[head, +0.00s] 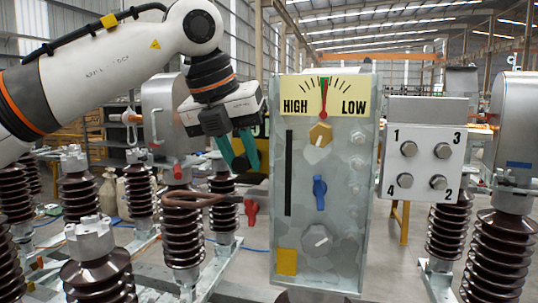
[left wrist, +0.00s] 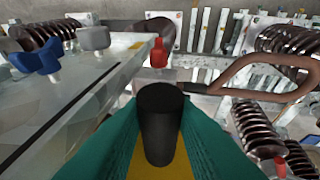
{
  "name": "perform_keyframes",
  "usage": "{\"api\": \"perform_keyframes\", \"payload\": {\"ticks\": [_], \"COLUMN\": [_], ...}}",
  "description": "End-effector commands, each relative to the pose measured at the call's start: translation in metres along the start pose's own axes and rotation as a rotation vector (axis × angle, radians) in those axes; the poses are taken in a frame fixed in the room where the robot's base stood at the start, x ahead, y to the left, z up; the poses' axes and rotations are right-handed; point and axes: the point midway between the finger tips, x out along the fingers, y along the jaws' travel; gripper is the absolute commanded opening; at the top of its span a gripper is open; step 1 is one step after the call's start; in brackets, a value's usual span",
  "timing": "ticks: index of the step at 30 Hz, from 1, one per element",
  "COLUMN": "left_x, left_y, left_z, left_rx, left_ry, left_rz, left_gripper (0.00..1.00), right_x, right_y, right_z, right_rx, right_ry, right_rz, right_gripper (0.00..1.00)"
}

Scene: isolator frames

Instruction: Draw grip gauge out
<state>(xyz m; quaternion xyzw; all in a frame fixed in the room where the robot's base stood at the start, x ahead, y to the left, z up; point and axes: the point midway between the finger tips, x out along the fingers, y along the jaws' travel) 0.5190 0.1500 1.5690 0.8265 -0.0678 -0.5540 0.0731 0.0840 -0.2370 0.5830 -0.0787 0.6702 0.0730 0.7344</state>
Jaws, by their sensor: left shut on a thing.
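My left gripper (head: 244,163) hangs just left of the upright cabinet (head: 345,215), teal fingers pointing down. The cabinet face carries a HIGH-LOW dial (head: 323,97), a black slot (head: 289,172), a yellow knob (head: 320,134) and a blue knob (head: 320,192). My right gripper is not in view.
A red knob (head: 251,208) and a brown loop handle (head: 200,199) lie below the gripper; the red knob also shows in the left wrist view (left wrist: 159,54). Ribbed brown insulators (head: 101,280) crowd the left. A numbered white box (head: 425,150) stands at right.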

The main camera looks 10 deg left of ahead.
Motion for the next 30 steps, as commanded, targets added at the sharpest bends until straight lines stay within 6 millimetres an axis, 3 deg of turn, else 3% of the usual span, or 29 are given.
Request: {"api": "perform_keyframes", "payload": {"ticks": [9,30], "left_x": [-0.001,-0.007], "left_y": [-0.002,-0.036], "left_z": [-0.001,-0.004], "left_rx": [-0.002,-0.005], "left_ry": [0.003,0.003], "left_rz": [0.002,0.002], "left_gripper": [0.00,0.00], "right_x": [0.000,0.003], "right_y": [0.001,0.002], "right_z": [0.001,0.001], "right_rx": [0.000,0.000], "right_ry": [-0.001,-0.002], "right_rz": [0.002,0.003], "right_gripper": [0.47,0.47]}}
